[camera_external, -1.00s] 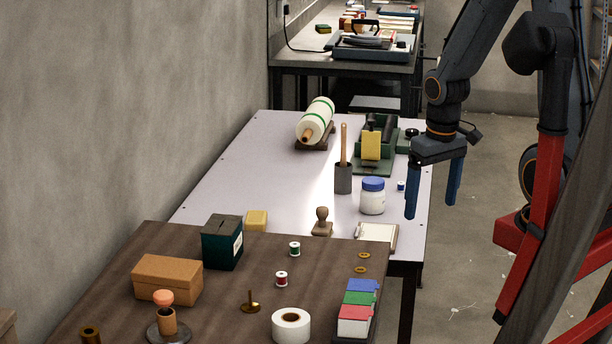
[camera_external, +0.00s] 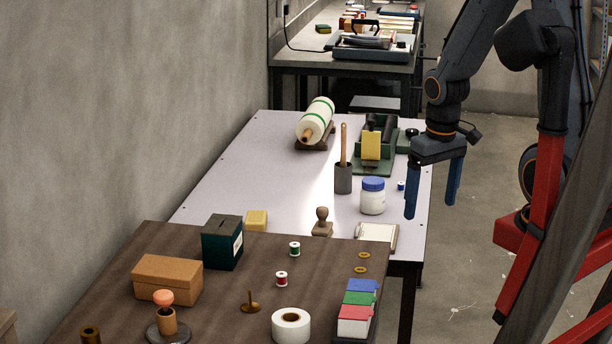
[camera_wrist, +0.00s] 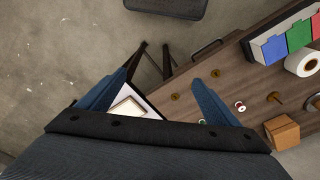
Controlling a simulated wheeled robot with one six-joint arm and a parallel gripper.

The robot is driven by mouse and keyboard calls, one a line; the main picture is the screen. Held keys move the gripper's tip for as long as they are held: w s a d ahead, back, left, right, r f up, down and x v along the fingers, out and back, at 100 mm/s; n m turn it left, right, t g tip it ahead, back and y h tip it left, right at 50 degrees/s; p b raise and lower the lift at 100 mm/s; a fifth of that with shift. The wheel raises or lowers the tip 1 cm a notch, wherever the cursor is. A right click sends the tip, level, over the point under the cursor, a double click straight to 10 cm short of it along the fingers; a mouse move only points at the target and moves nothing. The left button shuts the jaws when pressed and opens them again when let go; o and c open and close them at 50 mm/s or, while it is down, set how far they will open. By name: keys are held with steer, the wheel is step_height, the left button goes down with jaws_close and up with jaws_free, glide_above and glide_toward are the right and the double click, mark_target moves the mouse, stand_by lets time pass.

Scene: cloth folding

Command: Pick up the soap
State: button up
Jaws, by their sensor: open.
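A yellow block (camera_external: 256,220) that looks like the soap lies on the pale table, just behind the dark green box at the edge of the brown table. My gripper (camera_external: 432,208) hangs at the right edge of the pale table, well to the right of the block. Its two blue fingers point down, apart and empty. In the wrist view my gripper (camera_wrist: 160,92) shows the same spread fingers, with floor and table edge between them. I cannot make out the yellow block in the wrist view.
The dark green box (camera_external: 222,241) stands close in front of the yellow block. A wooden-handled stamp (camera_external: 322,222), a white jar (camera_external: 372,196) and a grey cup (camera_external: 343,178) stand between it and my gripper. A cream pad (camera_external: 377,236) lies near the table's front right corner.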

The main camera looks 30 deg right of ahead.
steer(key=shift+o, duration=0.7)
steer(key=n+t+y+b, duration=0.1)
steer(key=n+y+b, duration=0.3)
steer(key=n+b, duration=1.2)
glide_toward(256, 216)
steer(key=m+b, duration=0.5)
steer(key=shift+t, duration=0.3)
steer(key=shift+s+x, duration=0.2)
steer(key=shift+x, duration=1.9)
steer(key=shift+s+x, duration=0.15)
steer(key=shift+x, duration=1.95)
steer(key=shift+a, duration=0.1)
steer(key=c, duration=1.2)
